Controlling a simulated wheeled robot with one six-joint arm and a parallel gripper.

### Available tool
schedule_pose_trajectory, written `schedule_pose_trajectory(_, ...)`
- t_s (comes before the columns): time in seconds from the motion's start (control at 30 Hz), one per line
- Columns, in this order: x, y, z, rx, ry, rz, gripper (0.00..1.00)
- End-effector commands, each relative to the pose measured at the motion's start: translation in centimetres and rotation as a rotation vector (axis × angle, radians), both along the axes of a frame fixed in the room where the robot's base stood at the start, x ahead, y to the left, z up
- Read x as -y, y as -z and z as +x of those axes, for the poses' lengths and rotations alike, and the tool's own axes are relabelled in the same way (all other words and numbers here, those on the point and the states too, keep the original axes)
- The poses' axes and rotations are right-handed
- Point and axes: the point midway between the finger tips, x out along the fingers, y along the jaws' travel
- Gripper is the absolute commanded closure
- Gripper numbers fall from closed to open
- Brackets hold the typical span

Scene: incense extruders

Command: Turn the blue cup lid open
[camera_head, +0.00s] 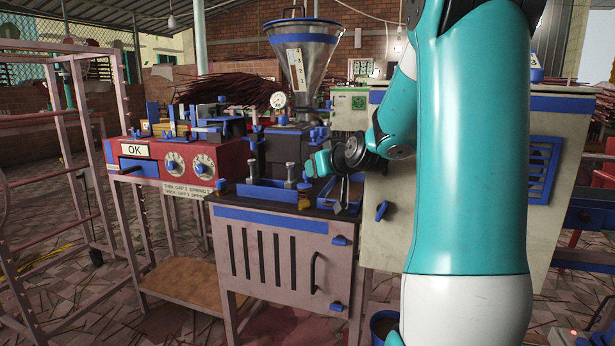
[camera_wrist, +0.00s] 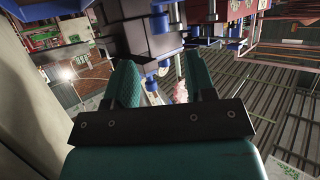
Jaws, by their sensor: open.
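My gripper (camera_head: 322,163) is beside the small machine under the metal hopper, at the end of my bent arm. In the wrist view, the two teal fingers of my gripper (camera_wrist: 162,62) stand apart, and I see nothing held between them. A blue knob-like part (camera_wrist: 151,83) shows in the gap between the fingers, and a larger blue cylinder (camera_wrist: 160,22) shows above it. Several small blue fittings, such as one by the machine's side (camera_head: 317,134), are in the head view. I cannot tell which blue part is the cup lid, or whether the fingers touch any.
The hopper (camera_head: 305,55) and pressure gauge (camera_head: 278,100) rise behind the pink cabinet (camera_head: 280,262). A red control box (camera_head: 180,160) with dials and an OK label stands left. A pale cabinet (camera_head: 383,245) stands close on the right. My arm hides part of the right side.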

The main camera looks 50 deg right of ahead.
Motion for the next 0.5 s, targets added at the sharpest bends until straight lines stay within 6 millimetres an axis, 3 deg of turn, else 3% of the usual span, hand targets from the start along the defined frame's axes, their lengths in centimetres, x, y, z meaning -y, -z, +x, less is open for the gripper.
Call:
schedule_pose_trajectory(0.2,1.6,2.0,4.1,-0.001,-0.002,0.0,0.5)
schedule_pose_trajectory(0.5,2.8,3.1,7.0,0.0,-0.001,0.0,0.5)
